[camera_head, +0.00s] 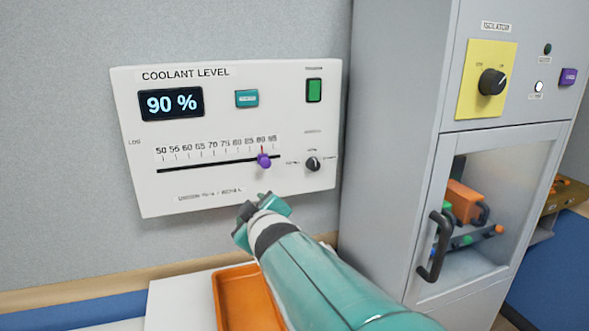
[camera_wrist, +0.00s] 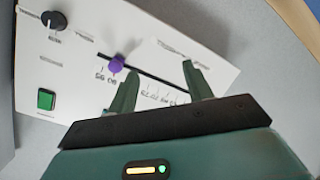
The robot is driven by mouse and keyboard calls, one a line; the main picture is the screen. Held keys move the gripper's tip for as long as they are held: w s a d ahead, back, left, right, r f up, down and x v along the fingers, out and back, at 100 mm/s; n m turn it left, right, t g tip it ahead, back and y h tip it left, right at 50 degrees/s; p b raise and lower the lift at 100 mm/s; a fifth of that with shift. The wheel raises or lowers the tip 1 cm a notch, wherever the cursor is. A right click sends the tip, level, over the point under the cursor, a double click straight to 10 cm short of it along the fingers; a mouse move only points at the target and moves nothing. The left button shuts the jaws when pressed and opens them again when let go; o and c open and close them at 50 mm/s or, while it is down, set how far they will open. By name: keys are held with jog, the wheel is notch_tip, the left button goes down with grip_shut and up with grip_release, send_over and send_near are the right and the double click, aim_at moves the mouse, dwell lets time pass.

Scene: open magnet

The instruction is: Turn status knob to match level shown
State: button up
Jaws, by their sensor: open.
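The white coolant panel (camera_head: 215,110) hangs on the wall. Its display (camera_head: 171,103) reads 90 %. The black status knob (camera_head: 313,164) is at the panel's lower right, with small labels around it too blurred to read. I cannot tell its pointer direction. The knob also shows at the upper left of the wrist view (camera_wrist: 53,20). A purple slider (camera_head: 264,160) sits near the scale's right end, around 90; the wrist view shows it too (camera_wrist: 117,63). My gripper (camera_head: 262,203) is open and empty below the slider, its fingers (camera_wrist: 160,72) spread before the scale, apart from the knob.
A teal button (camera_head: 247,98) and a green switch (camera_head: 314,90) are on the panel. A grey cabinet (camera_head: 395,140) stands close on the right, with an isolator knob (camera_head: 492,82) and a black door handle (camera_head: 434,246). An orange tray (camera_head: 226,300) lies below.

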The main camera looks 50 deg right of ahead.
jog(key=s+d+r+n+t+h, duration=0.2)
jog(key=d+n, duration=0.2)
jog(key=d, duration=0.5)
jog(key=n, duration=0.6)
send_near(315, 167)
jog(key=x, duration=0.8)
jog(key=shift+w+d, duration=0.25)
jog(key=c, duration=1)
